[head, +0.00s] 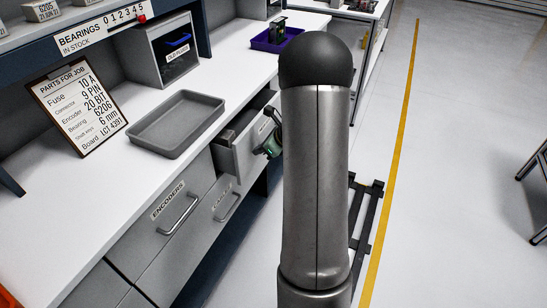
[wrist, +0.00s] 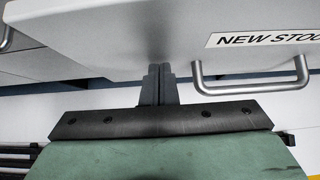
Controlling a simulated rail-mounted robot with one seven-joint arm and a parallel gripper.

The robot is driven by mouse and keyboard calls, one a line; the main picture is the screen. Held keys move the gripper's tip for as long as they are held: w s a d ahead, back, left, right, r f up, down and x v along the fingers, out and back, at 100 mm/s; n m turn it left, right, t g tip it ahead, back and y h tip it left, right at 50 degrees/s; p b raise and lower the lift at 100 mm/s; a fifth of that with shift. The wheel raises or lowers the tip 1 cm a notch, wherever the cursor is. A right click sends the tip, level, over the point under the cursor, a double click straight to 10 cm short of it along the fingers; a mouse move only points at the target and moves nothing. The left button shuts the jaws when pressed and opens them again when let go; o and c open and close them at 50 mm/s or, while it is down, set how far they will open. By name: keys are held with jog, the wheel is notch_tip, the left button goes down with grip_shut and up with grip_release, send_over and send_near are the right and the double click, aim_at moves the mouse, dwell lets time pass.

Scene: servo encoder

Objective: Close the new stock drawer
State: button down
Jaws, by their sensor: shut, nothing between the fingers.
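The new stock drawer (head: 243,150) is grey and stands pulled out from the bench, with part of its inside showing; my arm hides some of that area in the head view. In the wrist view its front (wrist: 110,25) fills the top, with a label reading "NEW STO…" and a metal handle (wrist: 250,88) to the right of my fingers. My gripper (wrist: 160,72) is shut and empty, its fingertips at the drawer front to the left of the handle; whether they touch it I cannot tell. In the head view my gripper (head: 270,147) is mostly hidden by my arm.
The encoders drawer (head: 160,232) and another labelled drawer (head: 226,204) are shut. On the white benchtop are a grey tray (head: 140,136), a parts clipboard (head: 79,112), a grey bin unit (head: 148,62) and a purple tray (head: 261,43). Open floor lies to the right.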

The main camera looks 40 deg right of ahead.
jog(key=w+a, duration=0.1)
jog(key=w, duration=0.1)
jog(key=w+a, duration=0.1)
jog(key=w, duration=0.2)
jog(key=w+a, duration=0.2)
jog(key=shift+w+p, duration=0.25)
jog(key=shift+p, duration=0.05)
jog(key=shift+w+a+r, duration=0.15)
jog(key=shift+w+a, duration=0.1)
jog(key=shift+w, duration=0.05)
jog(key=shift+w+a+r, duration=0.1)
jog(key=shift+s+d, duration=0.25)
jog(key=shift+s, duration=0.1)
jog(key=s, duration=0.1)
jog(key=s+d, duration=0.1)
jog(key=b, duration=0.1)
jog(key=shift+s+d+f, duration=0.2)
jog(key=shift+s+d, duration=0.1)
jog(key=shift+s, duration=0.1)
jog(key=v, duration=1)
jog(key=shift+s+d+p, duration=0.2)
jog(key=shift+s+p, duration=0.15)
jog(key=shift+s, duration=0.05)
jog(key=shift+a, duration=0.1)
